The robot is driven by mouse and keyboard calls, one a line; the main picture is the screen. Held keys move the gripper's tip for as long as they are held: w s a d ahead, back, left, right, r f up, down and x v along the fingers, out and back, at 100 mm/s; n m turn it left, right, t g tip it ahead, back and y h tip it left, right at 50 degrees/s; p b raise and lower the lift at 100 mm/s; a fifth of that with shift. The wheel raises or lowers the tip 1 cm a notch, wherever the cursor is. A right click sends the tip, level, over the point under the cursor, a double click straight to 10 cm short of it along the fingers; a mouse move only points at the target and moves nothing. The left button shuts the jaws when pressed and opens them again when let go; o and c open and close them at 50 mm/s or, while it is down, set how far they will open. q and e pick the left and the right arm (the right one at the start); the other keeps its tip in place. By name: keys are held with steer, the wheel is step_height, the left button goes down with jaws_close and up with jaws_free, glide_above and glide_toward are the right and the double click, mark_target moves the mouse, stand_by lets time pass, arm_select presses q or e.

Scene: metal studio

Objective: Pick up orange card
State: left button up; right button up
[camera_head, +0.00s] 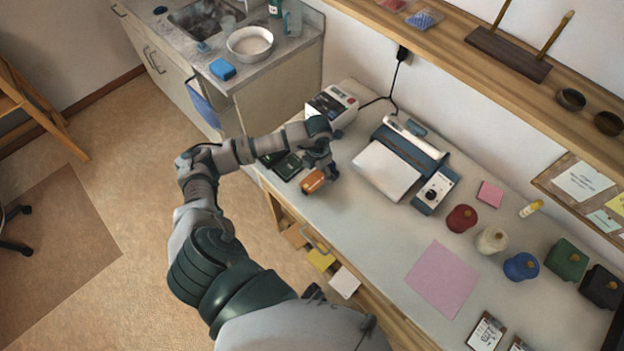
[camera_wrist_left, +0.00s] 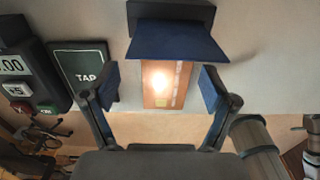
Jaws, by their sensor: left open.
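The orange card (camera_head: 313,181) lies on the light counter near its front left edge, just beyond my left gripper's fingers. In the left wrist view the orange card (camera_wrist_left: 160,98) shows between the fingers, with a bright glare on it. A dark blue pad at the top of that view covers its far end. My left gripper (camera_head: 319,164) is open above the card, and its two side fingers in the wrist view (camera_wrist_left: 160,88) stand apart on either side of it. I cannot tell whether any finger touches the card. My right gripper is not in view.
A white-topped machine (camera_head: 332,106) and a laminator-like device (camera_head: 400,165) stand behind. A pink sheet (camera_head: 442,278) and several coloured pots are to the right. The counter just right of the card is clear.

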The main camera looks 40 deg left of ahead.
arm_select(q)
steer(key=shift+d+f, duration=0.1)
steer(key=shift+d, duration=0.5)
steer(key=shift+a, duration=0.1)
steer(key=shift+a, duration=0.1)
steer(key=shift+a, duration=0.15)
steer(key=c, duration=0.3)
steer(key=shift+a+f, duration=0.1)
steer(key=c, duration=0.5)
